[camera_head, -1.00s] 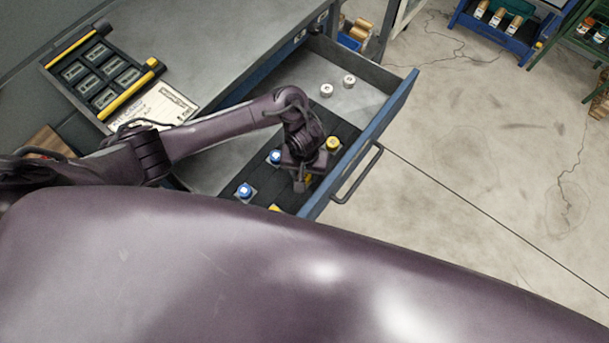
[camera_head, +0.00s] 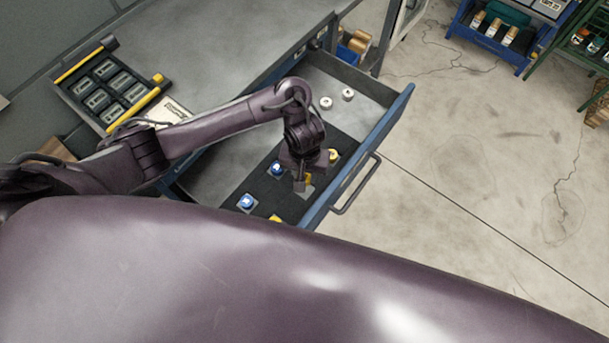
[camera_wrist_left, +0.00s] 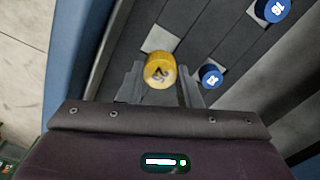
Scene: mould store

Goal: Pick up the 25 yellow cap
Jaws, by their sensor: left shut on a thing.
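The 25 yellow cap (camera_wrist_left: 160,71) is round, with dark digits on its top, and sits between the two fingers of my left gripper in the left wrist view. My left gripper (camera_head: 303,184) is shut on it, low over the dark drawer floor. In the head view only a bit of this yellow cap (camera_head: 309,179) shows beside the fingers. A pale square lies just beyond the cap in the wrist view; whether the cap is clear of the floor I cannot tell. My right gripper is not in view.
The open drawer (camera_head: 372,137) has a blue front and handle. It also holds blue caps (camera_head: 246,202) (camera_head: 277,168), another yellow cap (camera_head: 334,155), a partly hidden yellow one (camera_head: 275,218) and two white caps (camera_head: 326,103) (camera_head: 348,94). A black tray (camera_head: 110,88) lies on the bench.

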